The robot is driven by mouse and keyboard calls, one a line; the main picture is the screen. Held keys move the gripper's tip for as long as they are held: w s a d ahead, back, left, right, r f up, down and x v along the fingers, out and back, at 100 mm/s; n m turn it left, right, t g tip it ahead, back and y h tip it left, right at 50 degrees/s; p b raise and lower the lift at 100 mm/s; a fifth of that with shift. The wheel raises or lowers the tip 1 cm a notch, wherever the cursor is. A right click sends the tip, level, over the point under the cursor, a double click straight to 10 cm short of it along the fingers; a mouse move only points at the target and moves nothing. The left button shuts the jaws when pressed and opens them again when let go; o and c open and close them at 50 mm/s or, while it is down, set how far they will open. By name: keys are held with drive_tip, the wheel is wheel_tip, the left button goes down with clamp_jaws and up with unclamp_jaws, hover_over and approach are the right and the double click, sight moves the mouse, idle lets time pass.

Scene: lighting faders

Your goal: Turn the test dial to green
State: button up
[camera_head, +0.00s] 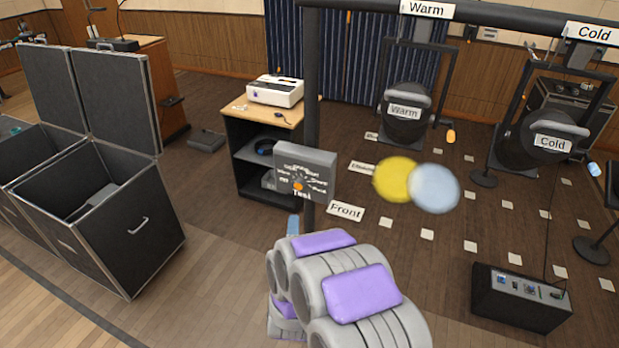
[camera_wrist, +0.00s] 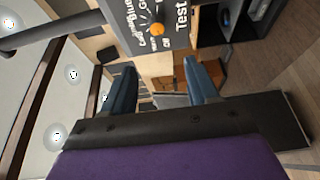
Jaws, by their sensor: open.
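The test dial (camera_head: 298,187) is a small orange knob low on the front of a grey box (camera_head: 318,158) labelled "Test", fixed to a dark upright post. Small white words ring the knob; most are too small to read, and I cannot tell which one it points at. The knob also shows in the wrist view (camera_wrist: 156,30), where the box appears turned sideways at the top. My gripper (camera_wrist: 162,66) is open and empty, its two blue fingers apart, with the knob seen beyond and roughly between their tips. In the head view my arm is below the box, one blue fingertip (camera_head: 293,226) showing.
A small desk (camera_head: 236,140) with a white device (camera_head: 275,91) stands behind the box. An open black case (camera_head: 130,232) is at left. Lamps marked "Warm" (camera_head: 405,112) and "Cold" (camera_head: 552,142) stand at right. A black fader console (camera_head: 520,297) sits lower right.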

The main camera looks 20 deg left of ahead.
drive_tip(key=w, duration=0.1)
approach(298, 188)
drive_tip(key=b+x, duration=0.1)
drive_tip(key=x, duration=0.5)
drive_tip(key=shift+w+d+r, duration=0.1)
drive_tip(key=shift+w, duration=0.25)
drive_tip(key=shift+w+r+b, duration=0.1)
drive_tip(key=shift+w+b, duration=0.2)
drive_tip(key=shift+w, duration=0.35)
drive_tip(key=shift+w+a, duration=0.25)
drive_tip(key=shift+w, duration=0.1)
drive_tip(key=shift+a, duration=0.3)
